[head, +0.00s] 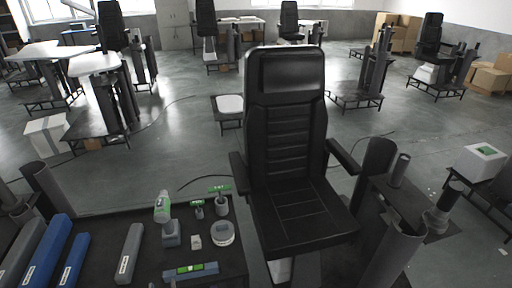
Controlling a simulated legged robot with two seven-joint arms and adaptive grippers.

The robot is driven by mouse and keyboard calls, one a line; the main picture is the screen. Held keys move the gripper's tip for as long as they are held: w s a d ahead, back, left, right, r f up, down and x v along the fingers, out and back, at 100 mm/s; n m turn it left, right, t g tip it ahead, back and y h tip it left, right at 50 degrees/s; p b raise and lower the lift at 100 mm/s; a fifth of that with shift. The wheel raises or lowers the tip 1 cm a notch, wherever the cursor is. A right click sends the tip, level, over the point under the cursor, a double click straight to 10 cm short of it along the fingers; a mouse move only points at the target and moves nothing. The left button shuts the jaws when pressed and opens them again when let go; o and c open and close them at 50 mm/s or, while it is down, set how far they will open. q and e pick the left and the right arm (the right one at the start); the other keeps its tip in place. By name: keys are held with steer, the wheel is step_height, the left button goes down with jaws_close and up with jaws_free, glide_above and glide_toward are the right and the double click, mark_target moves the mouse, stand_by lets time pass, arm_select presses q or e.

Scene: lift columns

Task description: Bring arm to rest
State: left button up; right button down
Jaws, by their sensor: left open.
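My left gripper (14,205) shows only in small part, as a dark shape at the left edge of the head view, beside an upright dark grey tube (45,186). It is open, and I see nothing held in it. Most of that arm is out of the frame. I cannot make out my right gripper.
A black chair (290,150) stands close in front, at the centre. A dark worktable at lower left holds a green-grey drill (163,215), a white round part (221,233), a level (190,271) and blue bars (48,250). Grey tubes (396,256) stand at right.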

arm_select(q)
steer(key=s+d+f+n+g+h, duration=0.1)
steer(key=s+f+n+g, duration=0.3)
steer(key=f, duration=0.7)
steer(key=s+f+n+g, duration=0.2)
steer(key=s+f+n, duration=0.3)
steer(key=f, duration=0.6)
steer(key=s+d+f+n+g+h, duration=0.1)
steer(key=s+f+n+g, duration=0.3)
steer(key=f, duration=0.7)
steer(key=s+d+f+n+g, duration=0.2)
steer(key=s+f+n, duration=0.3)
steer(key=s, duration=0.4)
steer(key=s+d+f+n+g+h, duration=0.1)
steer(key=s+f+n, duration=0.4)
steer(key=s, duration=0.5)
steer(key=s+d+f+n+g+h, duration=0.1)
steer(key=s+d+f+n+g, duration=0.2)
steer(key=s, duration=0.7)
step_height(320, 180, down, 3)
steer(key=n, duration=0.4)
steer(key=shift+d+r, duration=0.15)
steer(key=shift+r, duration=0.05)
arm_select(e)
steer(key=shift+s+a, duration=0.15)
steer(key=shift+a, duration=0.2)
